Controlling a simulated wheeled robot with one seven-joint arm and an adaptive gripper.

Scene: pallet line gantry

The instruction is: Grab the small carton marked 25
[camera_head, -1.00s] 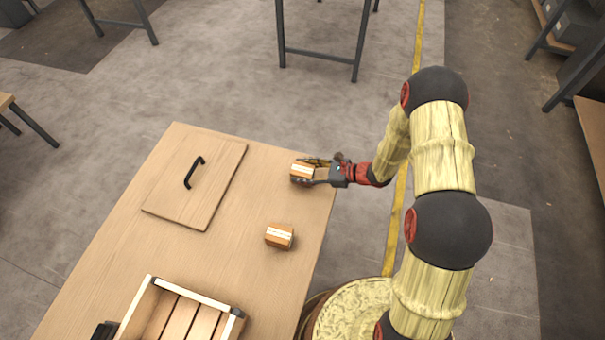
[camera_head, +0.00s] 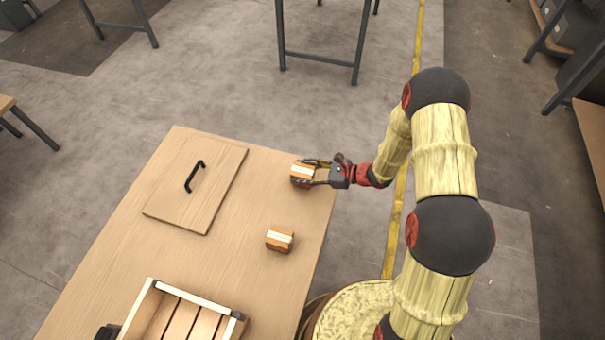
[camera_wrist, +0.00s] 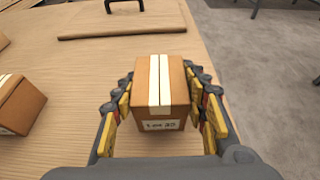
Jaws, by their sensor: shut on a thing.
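The small carton (camera_head: 302,174) is brown with a pale tape strip and stands near the far right corner of the table. In the wrist view the carton (camera_wrist: 160,95) sits between the fingers, and its front label appears to read "Lot 25". My gripper (camera_head: 313,173) reaches in from the right, with a finger on either side of the carton. It also shows in the wrist view (camera_wrist: 163,112), where its yellow pads are shut on the carton's sides. The carton looks upright; I cannot tell whether it is clear of the tabletop.
A second small carton (camera_head: 279,239) stands nearer on the wooden table (camera_head: 255,200); it also shows at the wrist view's left (camera_wrist: 18,105). A flat wooden lid (camera_head: 215,185) with a black handle (camera_head: 194,176) lies at left. An open crate (camera_head: 195,295) stands at the near edge of view.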

